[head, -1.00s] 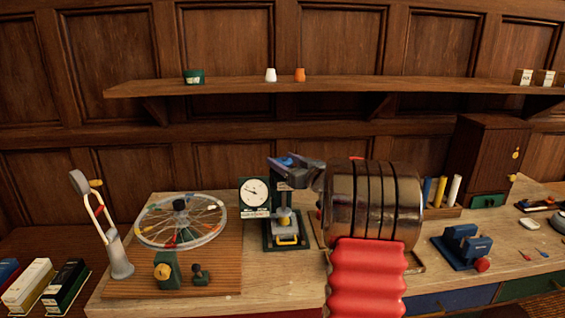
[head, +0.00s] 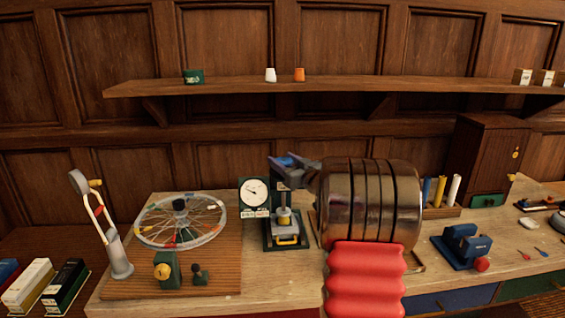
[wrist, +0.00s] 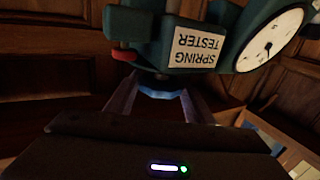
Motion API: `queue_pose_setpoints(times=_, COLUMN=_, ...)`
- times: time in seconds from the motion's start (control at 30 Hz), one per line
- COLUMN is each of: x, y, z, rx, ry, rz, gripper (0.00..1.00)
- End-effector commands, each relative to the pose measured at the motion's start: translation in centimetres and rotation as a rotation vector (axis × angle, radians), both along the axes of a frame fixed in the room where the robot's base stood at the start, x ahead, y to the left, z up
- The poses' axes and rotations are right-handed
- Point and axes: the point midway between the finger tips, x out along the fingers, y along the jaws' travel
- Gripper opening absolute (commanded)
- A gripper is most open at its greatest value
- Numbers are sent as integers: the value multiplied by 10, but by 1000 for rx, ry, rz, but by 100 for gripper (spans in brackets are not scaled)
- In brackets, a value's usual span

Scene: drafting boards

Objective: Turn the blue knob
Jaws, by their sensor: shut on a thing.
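The blue knob (head: 286,160) sits at the top of the dark green spring tester (head: 270,240), in the middle of the bench. My gripper (head: 284,164) is at the knob and shut on it, hiding part of it. In the wrist view a blue rim of the knob (wrist: 162,93) shows between the two fingertips (wrist: 157,97). The tester's label and white dial (wrist: 270,44) show above it, upside down. In the head view the dial (head: 255,191) faces me, left of the tester's column.
A spoked wheel (head: 180,220) on a wooden board stands left of the tester. A blue vise-like device (head: 463,246) stands at right. A shelf (head: 340,88) with small cups runs above. My arm covers the bench right of the tester.

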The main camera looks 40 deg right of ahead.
Motion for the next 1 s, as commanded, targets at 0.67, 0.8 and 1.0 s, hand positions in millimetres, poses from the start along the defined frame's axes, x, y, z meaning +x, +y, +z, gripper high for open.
queue_pose_setpoints(times=0.67, x=2, y=3, z=1, rx=0, ry=-2, rz=-253, gripper=26)
queue_pose_setpoints(times=0.8, x=1, y=3, z=1, rx=0, ry=-1, rz=-306, gripper=26)
queue_pose_setpoints(times=1.0, x=2, y=3, z=1, rx=1, ry=-2, rz=-380, gripper=26)
